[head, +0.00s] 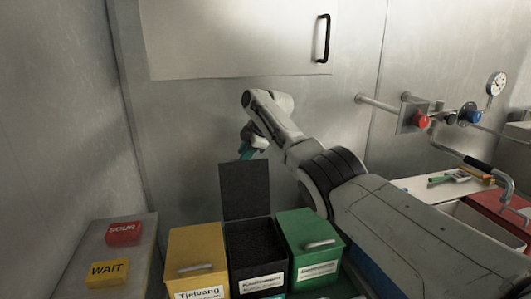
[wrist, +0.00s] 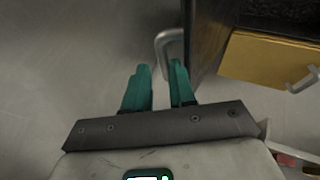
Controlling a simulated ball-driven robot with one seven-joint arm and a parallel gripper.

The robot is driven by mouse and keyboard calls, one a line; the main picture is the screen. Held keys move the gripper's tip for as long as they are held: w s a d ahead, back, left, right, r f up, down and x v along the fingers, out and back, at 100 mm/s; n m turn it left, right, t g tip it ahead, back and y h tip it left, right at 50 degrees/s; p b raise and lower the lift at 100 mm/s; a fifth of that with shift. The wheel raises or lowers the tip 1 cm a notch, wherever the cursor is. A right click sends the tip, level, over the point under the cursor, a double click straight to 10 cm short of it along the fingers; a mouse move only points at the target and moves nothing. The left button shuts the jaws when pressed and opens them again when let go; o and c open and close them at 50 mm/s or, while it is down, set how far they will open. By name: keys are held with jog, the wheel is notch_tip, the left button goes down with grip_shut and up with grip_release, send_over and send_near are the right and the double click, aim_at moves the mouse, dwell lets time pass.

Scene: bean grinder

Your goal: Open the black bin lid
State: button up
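The black bin (head: 232,262) stands between a yellow and a green bin in the head view. Its black lid (head: 245,192) is raised upright at the back, and the dark inside shows. My gripper (head: 246,153) is at the lid's top edge, on the far side. In the wrist view my teal fingers (wrist: 160,70) are apart, and a grey loop handle (wrist: 161,45) on the lid reaches between their tips. A gap shows beside the handle, so the fingers do not look clamped on it. The lid's dark side (wrist: 204,35) is at the upper right.
The yellow bin (head: 196,247) and the green bin (head: 309,238) have shut lids with handles. A panel with red SOUR (head: 123,233) and yellow WAIT (head: 107,272) blocks is at left. A metal wall (head: 190,115) is close behind. Pipes with a red knob (head: 421,120) are at right.

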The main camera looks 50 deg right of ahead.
jog(key=s+d+r+b, duration=0.1)
jog(key=s+r+b, duration=0.1)
jog(key=s, duration=0.5)
jog(key=s+d+r+b, duration=0.1)
jog(key=s+r+b, duration=0.1)
jog(key=s, duration=0.5)
jog(key=shift+s+b, duration=0.25)
jog(key=shift+b, duration=0.1)
jog(key=shift+d+f, duration=0.1)
